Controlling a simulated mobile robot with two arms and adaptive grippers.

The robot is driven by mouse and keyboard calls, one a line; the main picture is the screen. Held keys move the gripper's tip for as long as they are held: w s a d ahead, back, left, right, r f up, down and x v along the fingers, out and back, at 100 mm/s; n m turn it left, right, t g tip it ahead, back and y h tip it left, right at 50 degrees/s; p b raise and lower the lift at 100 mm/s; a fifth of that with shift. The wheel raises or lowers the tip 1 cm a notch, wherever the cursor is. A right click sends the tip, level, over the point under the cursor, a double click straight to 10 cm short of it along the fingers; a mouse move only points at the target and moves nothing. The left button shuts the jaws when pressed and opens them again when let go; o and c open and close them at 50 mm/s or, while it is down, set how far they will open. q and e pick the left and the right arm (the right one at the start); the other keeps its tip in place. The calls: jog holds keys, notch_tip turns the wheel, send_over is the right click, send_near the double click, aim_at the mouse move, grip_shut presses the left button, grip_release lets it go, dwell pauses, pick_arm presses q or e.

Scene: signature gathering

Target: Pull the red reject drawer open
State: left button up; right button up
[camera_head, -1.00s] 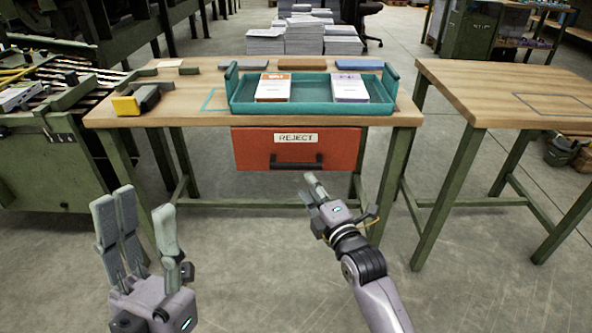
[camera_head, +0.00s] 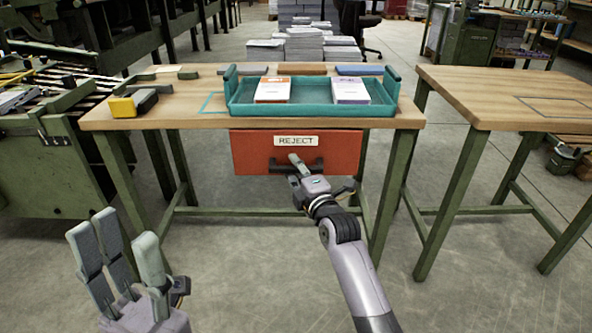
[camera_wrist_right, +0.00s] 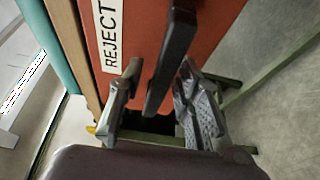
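The red reject drawer (camera_head: 250,152) sits under the front edge of the wooden table, with a white REJECT label and a black bar handle (camera_head: 262,167). My right gripper (camera_head: 294,169) is at the handle. In the right wrist view, the fingers of my right gripper (camera_wrist_right: 160,100) stand apart on either side of the black handle (camera_wrist_right: 172,62), with visible gaps on both sides. The red drawer front (camera_wrist_right: 135,40) lies just behind it. My left gripper (camera_head: 118,236) is open and empty, low at the left, away from the table.
A teal tray (camera_head: 310,108) with two stacks of papers stands on the table (camera_head: 160,116) above the drawer. A yellow and grey tool (camera_head: 130,104) lies at the table's left. A second table (camera_head: 500,90) stands at the right. The floor in front is clear.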

grip_shut()
dwell(0.6)
